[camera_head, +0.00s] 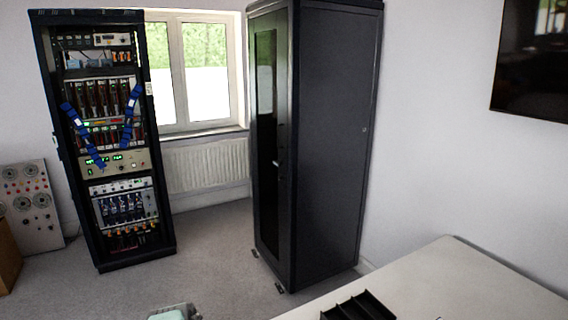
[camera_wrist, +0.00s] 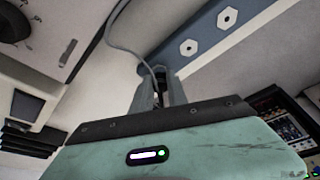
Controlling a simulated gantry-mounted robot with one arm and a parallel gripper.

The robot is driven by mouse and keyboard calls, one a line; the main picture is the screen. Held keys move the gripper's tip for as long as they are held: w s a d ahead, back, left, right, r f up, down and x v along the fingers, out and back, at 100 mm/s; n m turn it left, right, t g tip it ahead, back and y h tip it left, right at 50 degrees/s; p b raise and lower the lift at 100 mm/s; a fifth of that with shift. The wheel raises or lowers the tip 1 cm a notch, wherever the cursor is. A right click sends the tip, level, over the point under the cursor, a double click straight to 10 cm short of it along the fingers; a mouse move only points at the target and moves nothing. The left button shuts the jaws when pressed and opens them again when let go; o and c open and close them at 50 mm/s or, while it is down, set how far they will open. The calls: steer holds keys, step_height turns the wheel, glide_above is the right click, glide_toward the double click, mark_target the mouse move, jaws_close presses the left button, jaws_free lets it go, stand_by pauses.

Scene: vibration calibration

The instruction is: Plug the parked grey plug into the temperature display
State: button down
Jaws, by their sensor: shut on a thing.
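My gripper (camera_wrist: 158,92) points away from the wrist camera, its fingers close together on a small thing with a thin grey cable. I take this for the grey plug; its body is mostly hidden between the fingers. The cable (camera_wrist: 130,48) loops up and out of the top of the wrist view. Just beyond the fingers is a blue-grey strip (camera_wrist: 163,54) with two white hexagonal fittings with dark centres. A pale box with a dark screen (camera_wrist: 26,104) stands at the left; I cannot tell whether it is the temperature display.
A black compartment tray (camera_head: 358,307) lies on the pale table (camera_head: 455,275). A dark cabinet (camera_head: 330,150) stands beyond it. An equipment rack (camera_head: 160,200) with blue cables stands left of the window. Grey floor (camera_head: 215,250) is clear between rack and cabinet.

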steer(key=shift+r, duration=0.2)
stand_by(0.3)
steer(key=shift+r+p, duration=1.15)
steer(key=shift+r, duration=0.55)
steer(key=shift+s+d+r+p, duration=0.1)
steer(key=shift+d+r+p, duration=0.1)
steer(key=shift+d+p, duration=0.2)
steer(key=s+d+r+p, duration=0.1)
steer(key=d+p, duration=0.3)
steer(key=d, duration=0.4)
steer(key=s+d+r+p, duration=0.2)
steer(key=s+d+p, duration=0.2)
steer(key=d, duration=0.4)
steer(key=s+d+r+p, duration=0.1)
steer(key=s+d+p, duration=0.2)
steer(key=d, duration=0.5)
steer(key=shift+r+p, duration=0.15)
steer(key=shift+p, duration=0.6)
step_height(320, 180, down, 3)
steer(key=shift+a+r+b, duration=0.1)
steer(key=shift+a+b, duration=0.05)
steer(key=shift+b, duration=0.3)
steer(key=shift+w+f, duration=0.1)
steer(key=shift+f, duration=0.2)
steer(key=shift+f, duration=1.05)
